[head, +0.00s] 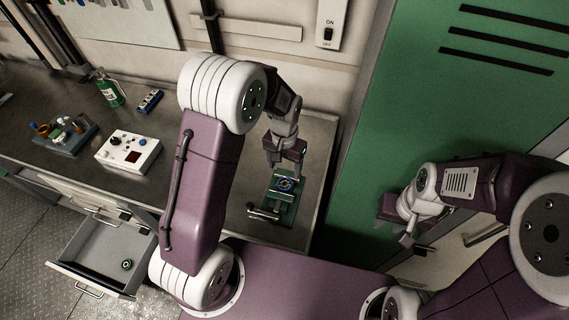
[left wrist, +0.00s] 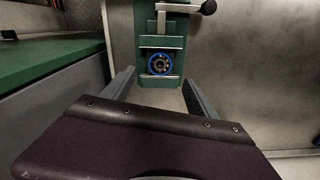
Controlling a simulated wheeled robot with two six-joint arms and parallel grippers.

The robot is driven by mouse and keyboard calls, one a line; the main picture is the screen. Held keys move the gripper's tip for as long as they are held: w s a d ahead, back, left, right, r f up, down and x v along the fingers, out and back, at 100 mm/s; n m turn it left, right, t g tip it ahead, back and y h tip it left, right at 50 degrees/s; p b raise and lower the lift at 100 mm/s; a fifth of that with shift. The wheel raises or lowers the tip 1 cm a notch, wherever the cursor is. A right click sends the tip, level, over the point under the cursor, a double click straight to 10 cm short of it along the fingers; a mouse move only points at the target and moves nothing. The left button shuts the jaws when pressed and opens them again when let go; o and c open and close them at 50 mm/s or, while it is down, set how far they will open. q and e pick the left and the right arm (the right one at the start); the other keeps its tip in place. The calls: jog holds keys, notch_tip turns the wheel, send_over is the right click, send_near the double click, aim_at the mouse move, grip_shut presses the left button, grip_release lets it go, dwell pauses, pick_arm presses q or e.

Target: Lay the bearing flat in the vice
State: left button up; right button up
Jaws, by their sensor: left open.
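The bearing (head: 285,184) is a small ring with a blue rim. It lies flat between the jaws of the green vice (head: 283,212) on the bench. In the left wrist view the bearing (left wrist: 160,64) sits face up in the vice (left wrist: 159,29), whose handle with a dark knob is at the top. My left gripper (head: 285,160) is just above and behind the vice. Its two fingers (left wrist: 158,88) are spread apart and empty, clear of the bearing. My right gripper (head: 399,228) is off to the right, before the green cabinet; its finger opening is unclear.
A white control box (head: 128,151), a tray of small parts (head: 66,133), a green bottle (head: 110,90) and a blue item (head: 150,100) stand on the bench to the left. An open drawer (head: 101,254) holds a small round part (head: 127,264). A green cabinet (head: 470,95) stands at right.

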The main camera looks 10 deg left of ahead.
pick_arm(q)
jog(key=s+a+r+n+t, duration=0.1)
jog(key=s+a+r, duration=0.15)
jog(key=s, duration=0.45)
jog(key=s+a+r+n, duration=0.2)
jog(key=s+a, duration=0.2)
jog(key=s, duration=0.3)
jog(key=f+b, duration=0.1)
jog(key=f, duration=0.1)
jog(key=f+b, duration=0.1)
jog(key=b, duration=0.1)
jog(key=w+f+b, duration=0.1)
jog(key=f+b, duration=0.1)
jog(key=shift+d+f, duration=0.35)
